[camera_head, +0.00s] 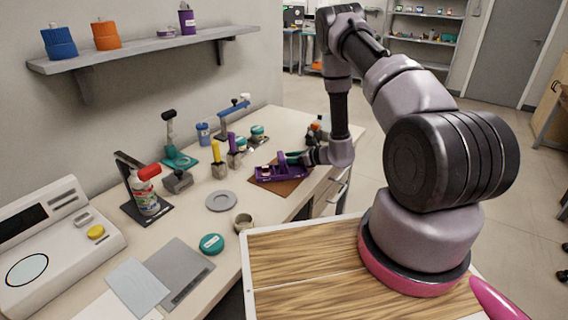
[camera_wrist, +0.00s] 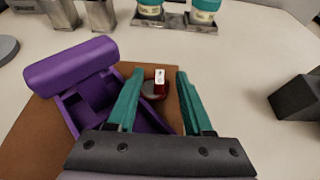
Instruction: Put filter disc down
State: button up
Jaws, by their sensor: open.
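A purple device (camera_head: 284,173) rests on a brown mat (camera_head: 262,187) on the bench. It also shows in the wrist view (camera_wrist: 70,65) as a purple cylinder and open frame. My gripper (camera_wrist: 157,78) has teal fingers, spread apart, over the device and mat. In the wrist view, a small dark round disc (camera_wrist: 150,92) with a red and white piece (camera_wrist: 160,80) on it lies between and just beyond the fingertips. This may be the filter disc. I see a clear gap from it to the right finger; contact with the left finger I cannot tell. In the head view, my gripper (camera_head: 291,158) is partly hidden by the device.
Jars with teal lids (camera_wrist: 205,10) and metal holders (camera_wrist: 98,14) stand beyond the mat. A dark block (camera_wrist: 300,97) stands right in the wrist view.

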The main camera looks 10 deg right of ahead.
grip_shut()
jog(key=shift+r, duration=0.15)
jog(key=s+d+r+m+t+h, duration=0.1)
jog(key=d+r, duration=0.3)
jog(key=r, duration=1.1)
jog(key=s+d+r+m+t+h, duration=0.1)
jog(key=d+r+m+h, duration=0.3)
jog(key=r, duration=1.1)
jog(key=shift+s+d+m+t+h, duration=0.3)
jog(key=shift+s+t, duration=0.05)
jog(key=shift+t, duration=0.25)
